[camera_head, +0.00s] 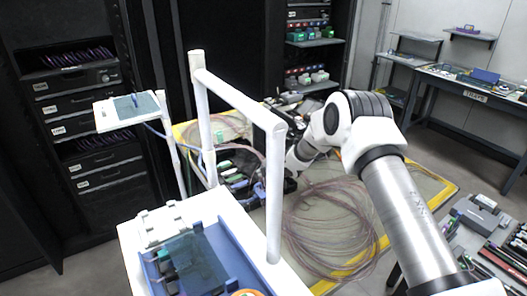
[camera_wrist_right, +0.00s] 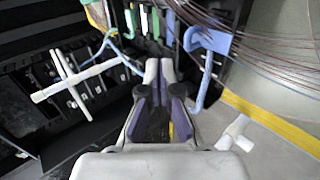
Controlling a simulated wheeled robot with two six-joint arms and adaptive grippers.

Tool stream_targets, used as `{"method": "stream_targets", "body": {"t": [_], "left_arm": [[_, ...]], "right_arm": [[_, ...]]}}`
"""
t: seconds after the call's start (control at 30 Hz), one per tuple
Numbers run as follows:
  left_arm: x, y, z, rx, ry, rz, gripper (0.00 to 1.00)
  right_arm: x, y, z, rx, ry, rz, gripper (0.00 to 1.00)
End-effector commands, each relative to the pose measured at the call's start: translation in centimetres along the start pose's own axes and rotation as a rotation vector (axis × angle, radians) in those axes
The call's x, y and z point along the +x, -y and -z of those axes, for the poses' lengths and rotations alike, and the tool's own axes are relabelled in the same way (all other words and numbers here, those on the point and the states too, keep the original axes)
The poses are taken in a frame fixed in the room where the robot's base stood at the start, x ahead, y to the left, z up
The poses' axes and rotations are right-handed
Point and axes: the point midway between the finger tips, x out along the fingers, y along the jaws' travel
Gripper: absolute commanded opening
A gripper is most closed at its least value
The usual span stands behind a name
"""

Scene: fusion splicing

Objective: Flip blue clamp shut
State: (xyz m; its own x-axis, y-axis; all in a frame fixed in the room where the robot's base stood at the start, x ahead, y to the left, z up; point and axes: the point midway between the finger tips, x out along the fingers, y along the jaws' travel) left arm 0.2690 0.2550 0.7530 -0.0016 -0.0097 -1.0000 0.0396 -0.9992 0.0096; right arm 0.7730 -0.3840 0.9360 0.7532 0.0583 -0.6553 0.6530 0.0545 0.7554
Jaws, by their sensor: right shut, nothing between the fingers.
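My right gripper (camera_wrist_right: 160,68) is shut and empty in the right wrist view, its grey and purple fingers together. A blue clamp (camera_wrist_right: 206,42) with a bent blue lever stands just right of and beyond the fingertips. The lever hangs down to the right of the fingers, and I see a gap between them. I cannot tell exactly how far the clamp is turned. In the head view my right arm reaches in from the right, and its dark gripper (camera_head: 288,184) is partly hidden behind the white frame post. My left gripper is not in view.
A white tubular frame (camera_head: 238,98) stands in front of the work spot. Loose reddish cables (camera_head: 330,225) lie on the yellow-edged mat. Green and white parts (camera_wrist_right: 148,22) sit beyond the fingertips. A white T-shaped piece (camera_wrist_right: 236,133) is at the right.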

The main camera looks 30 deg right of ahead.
Motion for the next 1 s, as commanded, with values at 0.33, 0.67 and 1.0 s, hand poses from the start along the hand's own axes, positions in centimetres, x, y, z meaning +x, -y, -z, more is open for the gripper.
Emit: {"method": "stream_targets", "body": {"t": [0.33,0.67,1.0], "left_arm": [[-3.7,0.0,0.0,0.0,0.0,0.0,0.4],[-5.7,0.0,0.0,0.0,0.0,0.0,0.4],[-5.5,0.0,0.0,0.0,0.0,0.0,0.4]], "right_arm": [[-4.7,-8.1,0.8,-0.003,0.0,-0.004,0.0],[-6.0,-10.6,0.8,0.002,0.0,-0.001,0.0],[-5.9,-10.5,0.8,0.001,0.0,-0.001,0.0]]}}
